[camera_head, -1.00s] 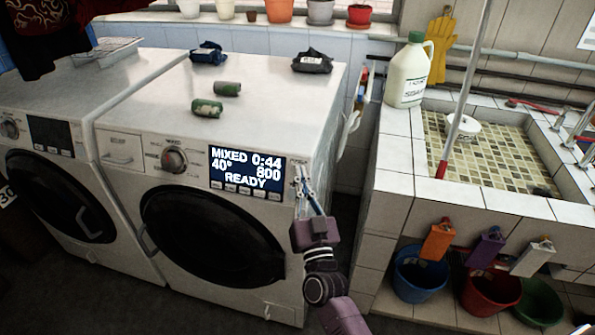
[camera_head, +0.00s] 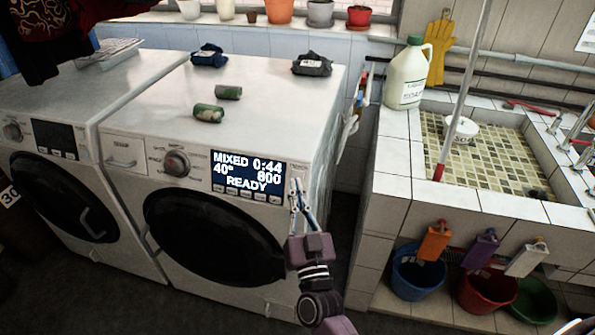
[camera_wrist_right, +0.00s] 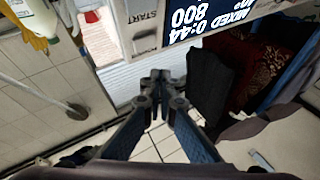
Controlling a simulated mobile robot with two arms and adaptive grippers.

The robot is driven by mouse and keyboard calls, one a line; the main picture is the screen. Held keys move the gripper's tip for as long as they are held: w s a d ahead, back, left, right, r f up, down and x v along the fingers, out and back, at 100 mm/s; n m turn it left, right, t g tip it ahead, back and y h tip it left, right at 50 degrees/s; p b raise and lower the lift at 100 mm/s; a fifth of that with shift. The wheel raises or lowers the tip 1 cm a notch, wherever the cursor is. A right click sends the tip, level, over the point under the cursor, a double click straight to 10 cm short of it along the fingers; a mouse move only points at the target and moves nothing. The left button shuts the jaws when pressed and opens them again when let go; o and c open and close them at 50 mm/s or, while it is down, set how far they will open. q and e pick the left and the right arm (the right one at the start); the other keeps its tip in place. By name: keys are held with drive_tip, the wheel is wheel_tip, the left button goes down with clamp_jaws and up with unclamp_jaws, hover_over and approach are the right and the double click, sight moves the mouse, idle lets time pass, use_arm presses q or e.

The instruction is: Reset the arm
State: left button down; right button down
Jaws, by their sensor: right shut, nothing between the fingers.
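My right gripper (camera_head: 297,187) is in front of the right edge of the washing machine (camera_head: 225,165), near the right end of its lit display (camera_head: 247,173). The display reads MIXED 0:44, 40°, 800, READY. In the right wrist view the fingers (camera_wrist_right: 161,80) come together at their tips with nothing between them. Part of the display and the START label (camera_wrist_right: 146,17) show beyond the fingertips. I cannot tell whether the tips touch the machine. My left gripper is not in view.
Two green cans (camera_head: 208,113) lie on the machine's top, with dark packages (camera_head: 312,64) behind. A second washer (camera_head: 50,150) stands left. The tiled sink (camera_head: 400,150) stands right, with a jug (camera_head: 408,75) on its rim and buckets (camera_head: 418,275) below. A narrow gap separates machine and sink.

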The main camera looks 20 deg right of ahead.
drive_tip(key=shift+s+a+r+p, duration=0.2)
drive_tip(key=shift+s+a, duration=0.1)
drive_tip(key=shift+s, duration=0.15)
drive_tip(key=shift+s+a+r+p, duration=0.15)
drive_tip(key=shift+s+a, duration=0.1)
drive_tip(key=shift+s, duration=0.15)
drive_tip(key=s+a+f+n+g+y, duration=0.2)
drive_tip(key=f+g, duration=0.1)
drive_tip(key=f, duration=0.9)
drive_tip(key=s+a+f+n+g+y, duration=0.1)
drive_tip(key=a+f+n+g+y, duration=0.15)
drive_tip(key=f, duration=0.95)
drive_tip(key=s+f+g, duration=0.3)
drive_tip(key=s+f, duration=0.2)
drive_tip(key=f, duration=0.3)
drive_tip(key=s+f+g, duration=0.2)
drive_tip(key=s+f, duration=0.3)
drive_tip(key=f, duration=0.4)
drive_tip(key=s+d+f+g, duration=0.3)
drive_tip(key=s+f, duration=0.3)
drive_tip(key=s, duration=0.5)
drive_tip(key=s+d+f+n+g+h, duration=0.1)
drive_tip(key=s+d+f+g, duration=0.2)
drive_tip(key=s+f, duration=0.4)
drive_tip(key=s+d+f+g, duration=0.4)
drive_tip(key=s+d+f, duration=0.1)
drive_tip(key=s, duration=1.1)
drive_tip(key=shift+s+d+f, duration=0.15)
drive_tip(key=shift+s+f, duration=0.05)
drive_tip(key=shift+f, duration=0.7)
